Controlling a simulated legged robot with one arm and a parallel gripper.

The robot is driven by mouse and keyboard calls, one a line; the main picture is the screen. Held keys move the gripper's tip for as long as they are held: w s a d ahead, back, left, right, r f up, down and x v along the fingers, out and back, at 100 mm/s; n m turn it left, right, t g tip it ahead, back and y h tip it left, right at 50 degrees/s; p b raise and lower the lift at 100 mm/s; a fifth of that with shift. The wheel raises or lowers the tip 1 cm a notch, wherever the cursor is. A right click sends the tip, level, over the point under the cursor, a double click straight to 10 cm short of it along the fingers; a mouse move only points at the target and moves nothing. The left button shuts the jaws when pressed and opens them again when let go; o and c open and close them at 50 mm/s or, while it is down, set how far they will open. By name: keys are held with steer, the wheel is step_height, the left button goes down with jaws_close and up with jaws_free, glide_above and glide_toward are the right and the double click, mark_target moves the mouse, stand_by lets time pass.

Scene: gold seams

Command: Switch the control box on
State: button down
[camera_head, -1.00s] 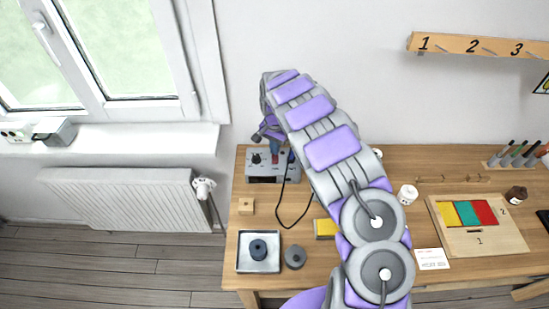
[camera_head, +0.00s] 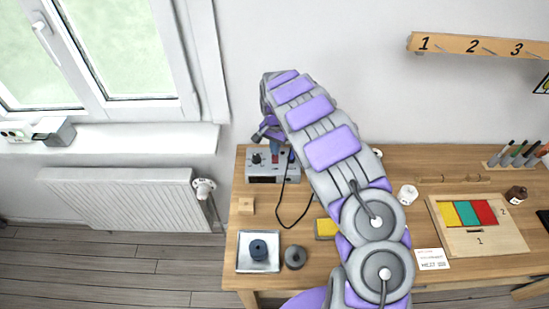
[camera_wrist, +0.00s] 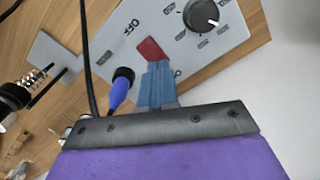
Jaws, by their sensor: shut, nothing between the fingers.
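The grey control box (camera_head: 262,178) stands at the back left of the table. In the wrist view its grey top panel (camera_wrist: 200,52) carries a red switch (camera_wrist: 150,49), a black knob (camera_wrist: 201,15) and an "OFF" label (camera_wrist: 131,27). A second label at the switch's other end is mostly hidden by my fingers. My gripper (camera_wrist: 156,66) is shut and empty, its blue fingertips right at the red switch and overlapping its near end in the wrist view. I cannot tell whether they touch. In the head view the gripper (camera_head: 275,147) is over the box.
A blue-handled plug or jack (camera_wrist: 120,88) with a black cable stands close beside my fingers. A puzzle board (camera_head: 478,240) is at right.

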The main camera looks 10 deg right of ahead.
steer(key=shift+f, duration=0.9)
stand_by(0.3)
steer(key=shift+r, duration=0.1)
steer(key=shift+r+p, duration=1)
steer(key=shift+r, duration=2.45)
